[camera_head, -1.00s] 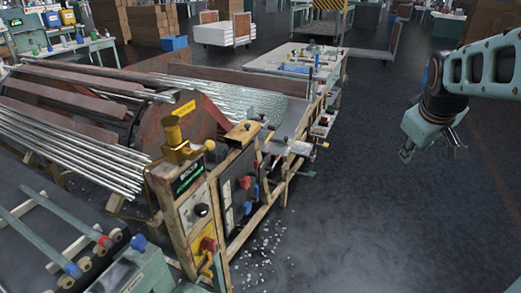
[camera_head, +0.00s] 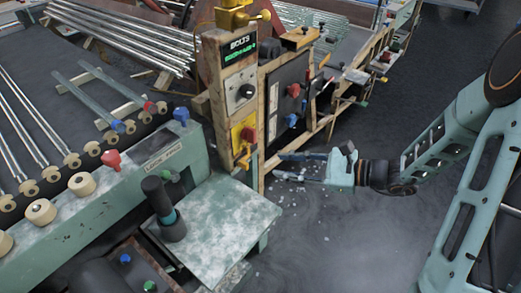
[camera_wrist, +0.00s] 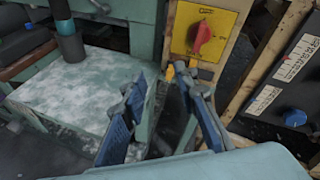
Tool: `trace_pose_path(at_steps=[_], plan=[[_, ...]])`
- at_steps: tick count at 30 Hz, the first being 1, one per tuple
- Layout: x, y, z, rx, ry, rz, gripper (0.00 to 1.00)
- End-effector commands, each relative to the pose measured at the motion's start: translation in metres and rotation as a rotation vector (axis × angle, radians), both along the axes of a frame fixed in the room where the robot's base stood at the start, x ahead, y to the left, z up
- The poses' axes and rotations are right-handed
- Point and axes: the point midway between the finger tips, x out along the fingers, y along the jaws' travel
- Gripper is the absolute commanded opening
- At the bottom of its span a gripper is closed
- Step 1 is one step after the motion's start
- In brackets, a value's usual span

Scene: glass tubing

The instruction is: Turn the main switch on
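The red rotary switch (camera_head: 246,135) sits on a yellow plate (camera_head: 239,147) low on the wooden control post (camera_head: 217,90). In the wrist view the red knob (camera_wrist: 202,36) stands out from its yellow plate (camera_wrist: 222,22), above and slightly right of the fingers. My gripper (camera_head: 280,166) is to the right of the post in the head view, pointing left towards it. In the wrist view my gripper (camera_wrist: 162,86) has its two blue fingers spread with nothing between them. It is apart from the knob. The plate's small markings are unreadable.
A green frosted table (camera_head: 215,215) with a dark upright handle (camera_head: 163,205) stands left of the gripper. A black panel (camera_head: 288,92) with red and blue knobs is right of the post. Open floor (camera_head: 335,240) lies in front.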

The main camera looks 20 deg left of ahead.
Motion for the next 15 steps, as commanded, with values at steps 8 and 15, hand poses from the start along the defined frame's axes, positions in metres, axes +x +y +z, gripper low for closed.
trace_pose_path(at_steps=[8,15], plan=[[0.04,0.012,0.004,0.343,0.254,-0.278,0.28],[0.051,0.026,0.007,0.38,0.278,-0.305,0.28]])
